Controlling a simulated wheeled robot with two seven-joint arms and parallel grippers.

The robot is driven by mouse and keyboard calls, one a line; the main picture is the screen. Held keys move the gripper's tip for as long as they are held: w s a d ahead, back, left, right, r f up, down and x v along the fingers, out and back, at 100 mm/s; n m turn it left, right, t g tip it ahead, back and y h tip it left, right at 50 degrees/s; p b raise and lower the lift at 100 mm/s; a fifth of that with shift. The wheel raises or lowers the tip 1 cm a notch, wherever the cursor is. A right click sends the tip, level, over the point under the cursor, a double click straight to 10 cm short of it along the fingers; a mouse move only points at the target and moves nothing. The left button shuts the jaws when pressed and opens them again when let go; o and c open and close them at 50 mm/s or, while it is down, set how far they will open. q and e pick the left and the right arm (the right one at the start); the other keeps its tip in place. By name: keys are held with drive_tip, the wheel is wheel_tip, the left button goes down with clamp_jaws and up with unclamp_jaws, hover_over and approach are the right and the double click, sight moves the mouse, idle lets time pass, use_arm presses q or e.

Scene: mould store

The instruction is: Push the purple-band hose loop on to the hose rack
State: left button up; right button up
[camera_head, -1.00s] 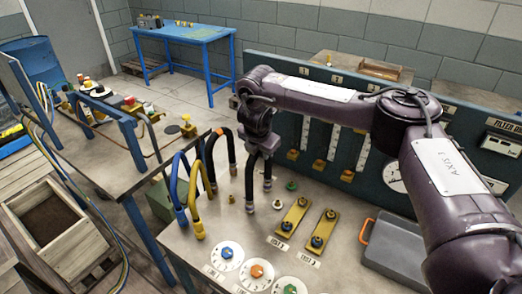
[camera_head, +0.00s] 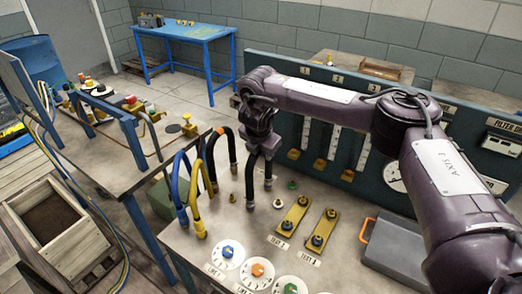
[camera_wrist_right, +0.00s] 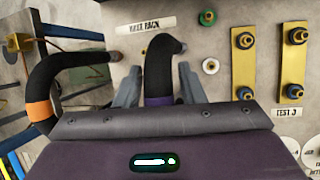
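The purple-band hose loop (camera_head: 249,181) is a black arch with its legs pointing down at the bench; in the right wrist view its purple band (camera_wrist_right: 159,101) lies between my fingers. My right gripper (camera_wrist_right: 162,90) is shut on the loop near its top, one finger on each side. In the head view the right gripper (camera_head: 261,145) is above the loop. My left gripper is not in view.
Orange-band (camera_head: 216,131), yellow (camera_head: 195,200) and blue (camera_head: 180,190) hose loops stand left of the held loop. Brass plates (camera_head: 293,215) with knobs and several dials (camera_head: 228,264) lie right and in front. A grey tray (camera_head: 395,250) is farther right. A gauge panel stands behind.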

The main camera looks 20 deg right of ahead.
drive_tip(key=shift+o, duration=1.1)
drive_tip(key=shift+s+r, duration=0.1)
drive_tip(key=v, duration=0.6)
drive_tip(key=shift+r, duration=0.35)
drive_tip(key=shift+s+a+r, duration=0.2)
drive_tip(key=shift+s+r, duration=0.1)
drive_tip(key=shift+r, duration=0.05)
drive_tip(key=shift+f, duration=0.15)
